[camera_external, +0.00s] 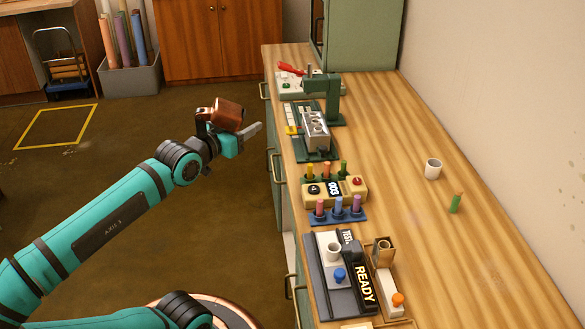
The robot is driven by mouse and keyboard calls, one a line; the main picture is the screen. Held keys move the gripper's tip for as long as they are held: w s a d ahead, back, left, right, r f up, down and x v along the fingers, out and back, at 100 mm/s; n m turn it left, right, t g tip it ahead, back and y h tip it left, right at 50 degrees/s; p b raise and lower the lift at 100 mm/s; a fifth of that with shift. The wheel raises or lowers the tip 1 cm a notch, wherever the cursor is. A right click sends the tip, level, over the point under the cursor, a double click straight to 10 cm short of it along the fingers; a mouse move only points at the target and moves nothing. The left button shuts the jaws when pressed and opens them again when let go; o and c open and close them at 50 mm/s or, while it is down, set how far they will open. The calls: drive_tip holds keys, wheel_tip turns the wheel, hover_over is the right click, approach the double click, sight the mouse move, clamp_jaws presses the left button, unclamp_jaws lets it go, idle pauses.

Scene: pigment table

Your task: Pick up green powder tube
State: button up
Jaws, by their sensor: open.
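Another green-topped tube (344,167) stands at the right end of the back rack, beside yellow and orange ones. Which of the two is the green powder tube, I cannot tell. My gripper (254,132) is in the air left of the table's edge, well away from both tubes. It is open, and nothing shows between its fingers.
A white cup (433,169) stands just behind the lone tube. A beige device (333,190) with tube racks, a green press (325,95) and a dark READY station (340,280) line the left edge. The table's right side is mostly clear.

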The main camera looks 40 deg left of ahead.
drive_tip(key=w+d+r+g+h, duration=0.1)
drive_tip(key=w+d+r+g, duration=0.15)
drive_tip(key=w, duration=0.35)
drive_tip(key=w+d+r+g+h, duration=0.1)
drive_tip(key=w+d+r+g, duration=0.1)
drive_tip(key=w+d, duration=0.3)
drive_tip(key=n+g+y, duration=0.2)
drive_tip(key=g, duration=1.1)
hover_over(459, 190)
wheel_tip(459, 190, down, 8)
drive_tip(key=f, duration=1.1)
drive_tip(key=shift+s+a+f, duration=0.25)
drive_tip(key=shift+f, duration=0.15)
drive_tip(key=shift+w+d+f, duration=0.15)
drive_tip(key=shift+w+f, duration=0.05)
drive_tip(key=shift+f, duration=1.15)
drive_tip(key=shift+w+d+f, duration=0.15)
drive_tip(key=shift+f, duration=1.2)
clamp_jaws()
